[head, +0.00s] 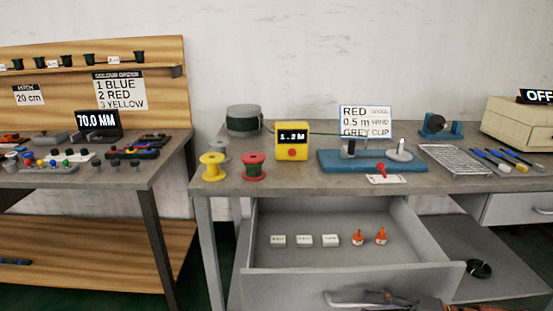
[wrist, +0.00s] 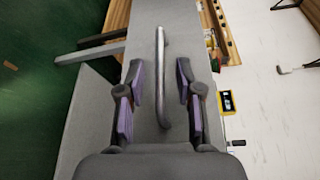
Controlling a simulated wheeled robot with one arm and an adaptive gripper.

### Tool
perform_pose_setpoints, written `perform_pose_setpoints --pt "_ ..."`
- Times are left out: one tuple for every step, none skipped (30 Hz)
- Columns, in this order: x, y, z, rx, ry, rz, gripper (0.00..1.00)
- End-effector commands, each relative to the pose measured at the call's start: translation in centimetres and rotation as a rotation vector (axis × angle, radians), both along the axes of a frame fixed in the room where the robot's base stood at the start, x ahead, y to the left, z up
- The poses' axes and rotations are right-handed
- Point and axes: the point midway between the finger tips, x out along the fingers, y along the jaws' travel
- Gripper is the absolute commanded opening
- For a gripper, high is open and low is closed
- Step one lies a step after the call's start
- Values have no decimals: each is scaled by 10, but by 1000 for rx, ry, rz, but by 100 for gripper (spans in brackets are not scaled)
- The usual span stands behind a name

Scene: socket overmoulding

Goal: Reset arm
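My gripper (wrist: 160,88) is open in the wrist view, its two purple-padded fingers spread apart. The metal drawer handle (wrist: 161,70) lies between the fingers in that view; I cannot tell whether they touch it. In the head view the drawer (head: 340,284) stands pulled open below the right table, with its handle (head: 358,299) at the lower edge. Part of my arm shows at the bottom right of the head view, and the gripper is not clear there.
The drawer holds several small white boxes (head: 303,241) and two orange items (head: 358,238). The right table (head: 290,183) carries coloured spools (head: 252,167), a yellow meter (head: 292,141), a blue fixture (head: 350,162) and a wire rack (head: 453,158). Another workbench (head: 150,170) stands left.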

Motion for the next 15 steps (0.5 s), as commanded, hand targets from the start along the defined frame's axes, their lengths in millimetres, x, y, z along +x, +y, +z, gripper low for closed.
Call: perform_pose_setpoints --pt "2 8 0 3 0 4 35" --pt "4 11 0 4 0 4 35" --pt "6 15 0 4 0 3 35" --pt "7 19 -1 3 0 2 35" --pt "8 21 -1 3 1 2 35" --pt "9 24 -1 3 0 2 35" --pt "10 27 -2 3 0 2 35" --pt "10 28 -2 3 0 3 35" --pt "11 30 -2 3 0 3 35" --pt "11 32 -2 3 0 3 35" --pt "12 32 -2 2 1 4 35" --pt "12 33 -2 2 1 3 35" --pt "13 32 -2 1 1 1 35" --pt "13 31 -2 1 1 0 35" --pt "14 31 -2 1 1 0 35"
